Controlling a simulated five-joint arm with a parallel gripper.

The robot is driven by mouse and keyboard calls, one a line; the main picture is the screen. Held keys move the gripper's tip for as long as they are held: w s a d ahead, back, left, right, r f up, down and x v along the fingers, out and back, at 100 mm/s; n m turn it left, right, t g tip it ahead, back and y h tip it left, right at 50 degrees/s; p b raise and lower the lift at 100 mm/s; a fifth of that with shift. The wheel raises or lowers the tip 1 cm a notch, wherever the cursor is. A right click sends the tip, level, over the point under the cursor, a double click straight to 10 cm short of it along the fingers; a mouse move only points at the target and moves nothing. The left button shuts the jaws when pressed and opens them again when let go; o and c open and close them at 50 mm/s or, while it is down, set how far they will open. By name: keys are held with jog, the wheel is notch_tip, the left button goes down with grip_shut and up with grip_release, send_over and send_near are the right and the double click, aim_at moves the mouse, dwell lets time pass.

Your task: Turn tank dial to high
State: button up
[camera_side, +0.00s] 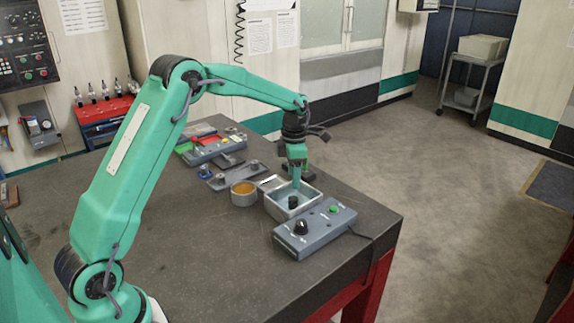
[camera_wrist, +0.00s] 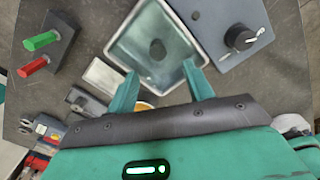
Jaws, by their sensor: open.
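The tank dial is a black knob (camera_side: 302,226) on top of a grey control box (camera_side: 318,238), which also has a green button. In the wrist view the dial (camera_wrist: 240,37) is at the upper right, with a white pointer mark toward its right side. Its printed labels are too small to read. The tank (camera_side: 272,206) is an open square metal tray beside the box, with a dark round thing inside; it also shows in the wrist view (camera_wrist: 118,48). My gripper (camera_wrist: 160,68) is open and empty, pointing down over the tank, apart from the dial.
A round cup with orange contents (camera_side: 243,193) stands left of the tank. Grey plates and a box with coloured parts (camera_side: 210,148) lie farther back. The bench's front left is clear.

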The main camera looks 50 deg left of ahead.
aim_at(301, 222)
jog(key=shift+s+d+r+m, duration=0.35)
jog(key=shift+s+d+m, duration=0.8)
jog(key=shift+d+m, duration=1.15)
jog(key=shift+s+d+r+m, duration=0.4)
jog(key=shift+s+d+m, duration=0.8)
jog(key=shift+m, duration=1.95)
jog(key=shift+s+d+r+m, duration=0.35)
jog(key=shift+s+d+m, duration=0.7)
jog(key=shift+d+m, duration=1.3)
jog(key=shift+a+f+m, duration=0.15)
jog(key=shift+a+m, duration=0.25)
jog(key=shift+a, duration=0.05)
jog(key=shift+f, duration=3.75)
jog(key=c, duration=1)
